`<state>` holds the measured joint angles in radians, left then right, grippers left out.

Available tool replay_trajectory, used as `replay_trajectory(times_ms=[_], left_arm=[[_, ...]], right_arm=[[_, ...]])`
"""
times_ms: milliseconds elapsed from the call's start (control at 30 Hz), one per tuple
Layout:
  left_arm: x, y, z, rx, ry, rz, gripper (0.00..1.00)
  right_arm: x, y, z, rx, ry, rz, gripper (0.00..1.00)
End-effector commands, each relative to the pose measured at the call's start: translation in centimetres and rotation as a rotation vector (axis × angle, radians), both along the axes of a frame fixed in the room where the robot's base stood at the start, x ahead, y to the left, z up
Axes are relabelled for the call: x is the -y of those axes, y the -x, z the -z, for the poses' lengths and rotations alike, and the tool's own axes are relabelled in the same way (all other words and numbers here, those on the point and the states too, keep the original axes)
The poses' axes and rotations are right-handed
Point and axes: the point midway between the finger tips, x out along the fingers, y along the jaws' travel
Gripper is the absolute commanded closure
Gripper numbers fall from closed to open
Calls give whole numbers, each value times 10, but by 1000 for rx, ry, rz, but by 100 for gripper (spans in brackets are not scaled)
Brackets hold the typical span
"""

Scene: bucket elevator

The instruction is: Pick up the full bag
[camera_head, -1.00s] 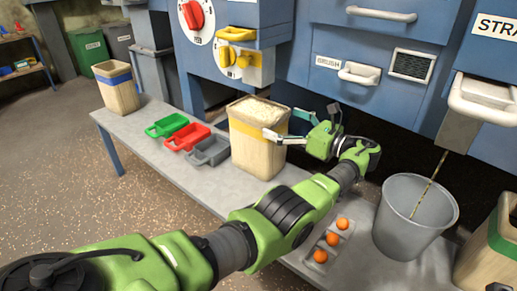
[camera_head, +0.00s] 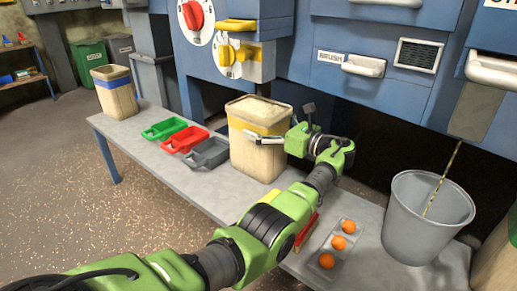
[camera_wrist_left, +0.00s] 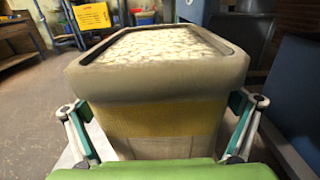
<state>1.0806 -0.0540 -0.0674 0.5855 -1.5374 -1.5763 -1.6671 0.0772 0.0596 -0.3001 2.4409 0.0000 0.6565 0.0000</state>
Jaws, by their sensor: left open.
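The full bag (camera_head: 257,157) is beige with a yellow band and a pale, grainy fill up to its rim. It stands upright on the grey bench (camera_head: 190,181). My left gripper (camera_head: 286,130) is at the bag's right side, near the band, with its jaws open. In the left wrist view the bag (camera_wrist_left: 160,120) fills the middle, with one finger of the left gripper (camera_wrist_left: 163,125) along each side of it. I cannot tell whether the fingers touch it. The far finger is partly hidden in the head view. My right gripper is not in view.
Green (camera_head: 164,128), red (camera_head: 185,139) and grey (camera_head: 207,153) trays lie left of the bag. A second bag (camera_head: 115,98) with a blue band stands at the bench's far end. A grey bucket (camera_head: 420,222) and a holder with orange balls (camera_head: 338,242) are at right. Blue machine panels rise behind.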

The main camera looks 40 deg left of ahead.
Motion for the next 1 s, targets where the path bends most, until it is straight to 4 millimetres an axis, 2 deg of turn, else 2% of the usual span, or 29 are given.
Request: replay_trajectory(times_ms=[267,367,500,533,1000], left_arm=[[-4,-1,-1,1,0,1,0],[-4,-1,-1,1,0,1,23],[-4,-1,-1,1,0,1,60],[-4,-1,-1,1,0,1,63],[-4,-1,-3,4,-4,1,66]], right_arm=[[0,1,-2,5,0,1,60],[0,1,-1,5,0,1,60],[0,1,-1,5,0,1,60],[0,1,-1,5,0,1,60],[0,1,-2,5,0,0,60]])
